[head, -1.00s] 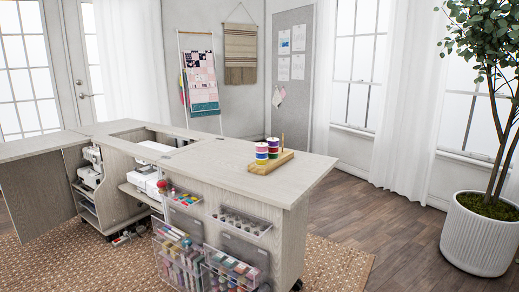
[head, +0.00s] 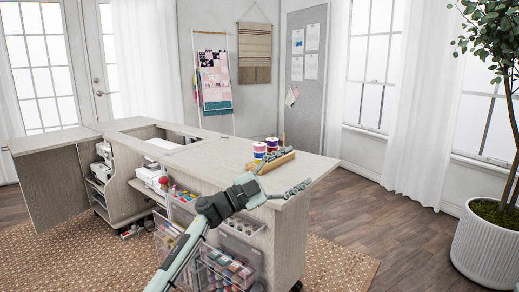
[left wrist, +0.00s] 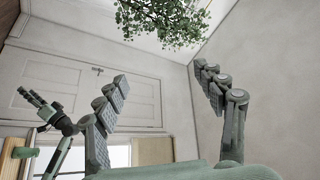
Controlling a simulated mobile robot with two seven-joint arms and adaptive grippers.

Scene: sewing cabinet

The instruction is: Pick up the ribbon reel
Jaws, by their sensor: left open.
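Ribbon reels stand on a small wooden stand (head: 286,157) on the cabinet top. A red-and-white reel stack (head: 259,149) is at the left, and a purple-topped one (head: 272,143) is just behind it. Which reel the task means I cannot tell. My left gripper (head: 289,173) is open and appears in front of the stand in the head view. Its upper finger overlaps the stand, and its lower finger crosses the cabinet edge. Contact is not clear. In the left wrist view the open fingers (left wrist: 163,90) have nothing between them.
The sewing cabinet top (head: 215,160) is mostly bare, with an opening farther back. Clear bins (head: 228,265) hang on its front below my arm. A potted tree (head: 488,245) stands at the right. Floor between cabinet and tree is clear.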

